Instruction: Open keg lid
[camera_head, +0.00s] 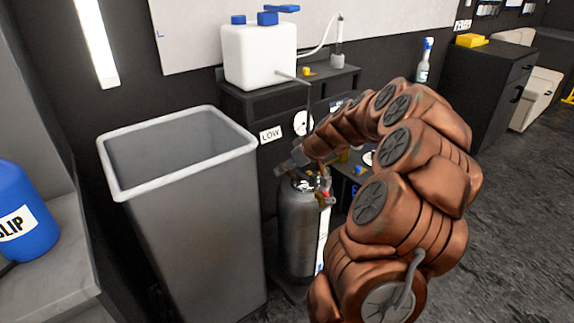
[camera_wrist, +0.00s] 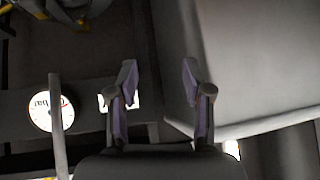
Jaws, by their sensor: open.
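The keg (camera_head: 298,240) is a grey metal cylinder standing upright between the bin and my arm. Its top (camera_head: 308,183) has small fittings, with a red part at the right. My gripper (camera_head: 296,158) is just above the keg's top in the head view, partly hidden by my copper-coloured arm. In the wrist view, its two fingers (camera_wrist: 160,80) are spread apart with nothing between them. I cannot tell from these views whether the lid is shut, or whether the grey shape at the wrist view's top left is part of the keg.
A tall grey bin (camera_head: 190,220) with a white rim stands left of the keg. Behind it, a dark stand (camera_head: 245,103) carries a white tank (camera_head: 258,55). A round gauge (camera_wrist: 52,111) shows in the wrist view. A blue jug (camera_head: 25,215) sits far left. Open floor lies right.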

